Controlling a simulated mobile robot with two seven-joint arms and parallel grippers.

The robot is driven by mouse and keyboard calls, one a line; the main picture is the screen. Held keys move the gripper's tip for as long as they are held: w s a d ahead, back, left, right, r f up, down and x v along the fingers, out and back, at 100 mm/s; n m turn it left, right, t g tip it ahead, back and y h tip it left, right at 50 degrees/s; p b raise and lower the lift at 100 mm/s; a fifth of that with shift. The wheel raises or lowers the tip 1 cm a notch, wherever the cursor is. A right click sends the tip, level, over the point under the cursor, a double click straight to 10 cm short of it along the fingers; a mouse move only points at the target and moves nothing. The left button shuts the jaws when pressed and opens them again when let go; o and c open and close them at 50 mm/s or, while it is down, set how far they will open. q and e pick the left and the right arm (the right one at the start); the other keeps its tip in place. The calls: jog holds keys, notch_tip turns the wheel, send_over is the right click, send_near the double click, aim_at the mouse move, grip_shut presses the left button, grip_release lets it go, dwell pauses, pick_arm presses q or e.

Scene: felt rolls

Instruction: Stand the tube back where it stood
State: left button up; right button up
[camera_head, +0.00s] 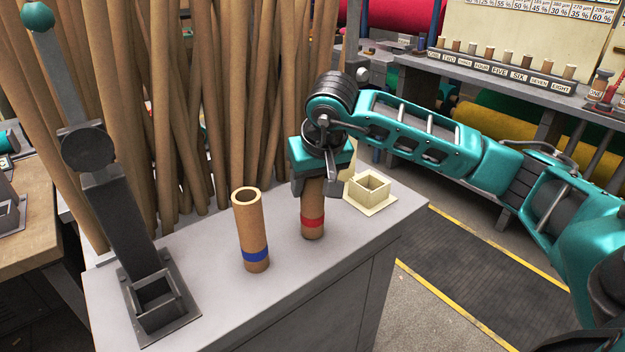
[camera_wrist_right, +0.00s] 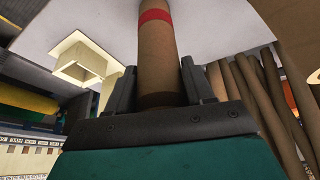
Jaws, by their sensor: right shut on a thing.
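A brown cardboard tube with a red band (camera_head: 313,219) is upright in my right gripper (camera_head: 315,190), over the grey bench top (camera_head: 205,262). The gripper's fingers are shut around its upper part, and the gripper hides its top. I cannot tell whether its lower end touches the bench. The right wrist view shows the tube (camera_wrist_right: 158,50) between the two dark fingers (camera_wrist_right: 158,88). A second tube with a blue band (camera_head: 250,225) stands upright to the left, apart from the held one. My left gripper is not in view.
A cream square socket (camera_head: 368,205) sits close right of the held tube, seemingly empty; the wrist view shows it too (camera_wrist_right: 80,68). A dark square socket (camera_head: 160,318) is at the bench's left, by a dark post (camera_head: 118,215). Long brown tubes (camera_head: 215,100) lean behind.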

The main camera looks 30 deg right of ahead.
jog(key=shift+f, duration=0.25)
jog(key=o, duration=1.5)
jog(key=v, duration=1.3)
jog(key=shift+s+p, duration=0.1)
jog(key=shift+p, duration=0.2)
